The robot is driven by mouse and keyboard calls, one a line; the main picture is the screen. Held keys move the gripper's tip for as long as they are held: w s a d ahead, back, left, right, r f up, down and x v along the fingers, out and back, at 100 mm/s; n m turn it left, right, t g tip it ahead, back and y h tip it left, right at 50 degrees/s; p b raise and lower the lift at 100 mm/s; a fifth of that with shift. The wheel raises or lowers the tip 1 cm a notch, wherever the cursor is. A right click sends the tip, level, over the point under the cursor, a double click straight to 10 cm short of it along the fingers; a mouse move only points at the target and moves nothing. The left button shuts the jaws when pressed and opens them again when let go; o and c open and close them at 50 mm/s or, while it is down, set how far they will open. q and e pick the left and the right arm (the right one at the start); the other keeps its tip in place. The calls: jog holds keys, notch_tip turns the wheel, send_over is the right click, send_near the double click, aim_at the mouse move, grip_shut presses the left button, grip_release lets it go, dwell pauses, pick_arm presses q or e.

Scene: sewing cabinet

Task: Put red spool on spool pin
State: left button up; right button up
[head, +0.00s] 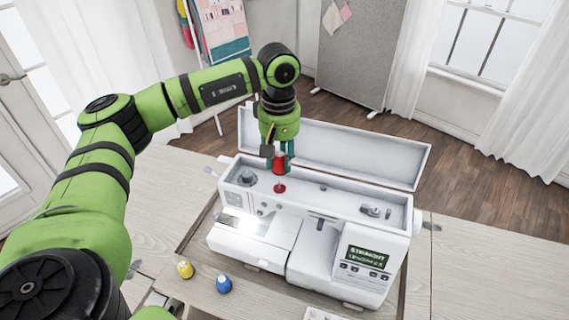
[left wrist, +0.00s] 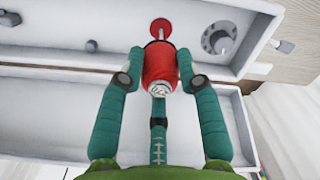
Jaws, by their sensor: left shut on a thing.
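The red spool (head: 279,162) is upright between the fingers of my left gripper (head: 277,160), above the open top of the white sewing machine. In the left wrist view the fingers of the left gripper (left wrist: 160,75) press on both sides of the red spool (left wrist: 159,66). The spool pin has a round red base (head: 279,188) on the machine's top, below the spool. In the left wrist view the red pin base (left wrist: 162,28) shows just beyond the spool. I cannot tell whether the pin's tip is inside the spool. My right gripper is not in view.
The machine's raised lid (head: 340,150) stands behind the gripper. A dial (head: 245,177) sits left of the pin; it also shows in the left wrist view (left wrist: 218,39). A yellow spool (head: 185,269) and a blue spool (head: 223,283) stand on the table at front left.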

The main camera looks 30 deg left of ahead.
pick_arm(q)
jog(key=shift+s+a+f+b, duration=0.1)
jog(key=shift+s+f+b, duration=0.25)
jog(key=shift+b, duration=0.1)
jog(key=shift+f, duration=0.35)
jog(key=shift+w+f+b, duration=0.15)
jog(key=shift+f+b, duration=0.1)
jog(key=shift+b, duration=0.1)
jog(key=shift+f, duration=0.2)
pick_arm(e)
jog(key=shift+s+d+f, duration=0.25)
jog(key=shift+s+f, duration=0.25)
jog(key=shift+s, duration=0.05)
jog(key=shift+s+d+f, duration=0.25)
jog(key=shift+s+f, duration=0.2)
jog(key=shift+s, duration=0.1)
